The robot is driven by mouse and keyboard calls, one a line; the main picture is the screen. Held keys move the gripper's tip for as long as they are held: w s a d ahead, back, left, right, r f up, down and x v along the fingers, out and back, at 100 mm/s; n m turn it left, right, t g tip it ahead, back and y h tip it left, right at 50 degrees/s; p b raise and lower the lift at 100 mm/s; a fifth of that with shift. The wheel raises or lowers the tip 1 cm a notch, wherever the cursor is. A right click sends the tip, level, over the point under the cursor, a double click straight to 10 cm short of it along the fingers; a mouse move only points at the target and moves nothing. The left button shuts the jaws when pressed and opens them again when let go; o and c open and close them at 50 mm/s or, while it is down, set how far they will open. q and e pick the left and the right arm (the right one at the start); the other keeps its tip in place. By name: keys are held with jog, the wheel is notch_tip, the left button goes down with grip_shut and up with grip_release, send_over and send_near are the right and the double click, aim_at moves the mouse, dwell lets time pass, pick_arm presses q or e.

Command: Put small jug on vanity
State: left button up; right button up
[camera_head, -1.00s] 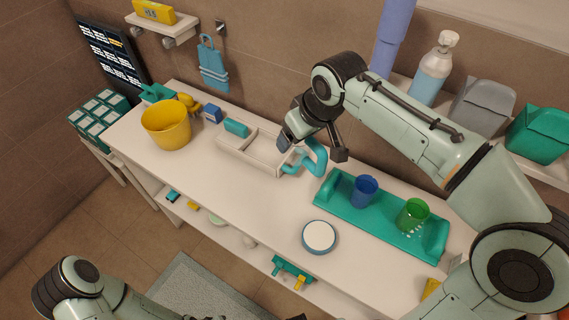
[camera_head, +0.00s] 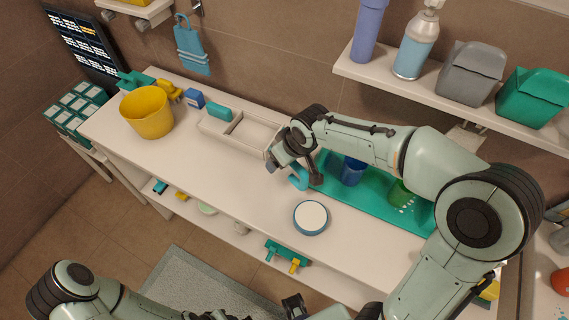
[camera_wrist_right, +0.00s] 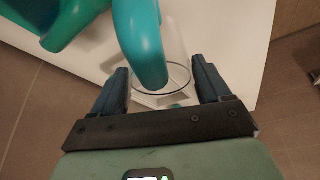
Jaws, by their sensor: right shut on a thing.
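The small jug, with a curved teal part (camera_head: 299,178) and what looks like a clear body (camera_wrist_right: 172,45), is held in my right gripper (camera_head: 294,172). In the wrist view, the fingers of my right gripper (camera_wrist_right: 162,85) stand on either side of it. The jug is over the white vanity top (camera_head: 215,165), in front of the teal tray's left end; its height above the top is unclear. My dark left gripper (camera_head: 295,306) shows partly at the bottom edge, and its opening cannot be made out.
A teal tray (camera_head: 385,205) holds a blue cup (camera_head: 352,172) and a green cup (camera_head: 400,193), partly behind my right arm. A round white-topped dish (camera_head: 310,217), a white divided box (camera_head: 253,131) and a yellow bucket (camera_head: 147,112) stand on the top. Its middle is clear.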

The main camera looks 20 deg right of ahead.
jog(key=shift+f, duration=1.55)
jog(key=shift+f, duration=0.2)
jog(key=o, duration=1.4)
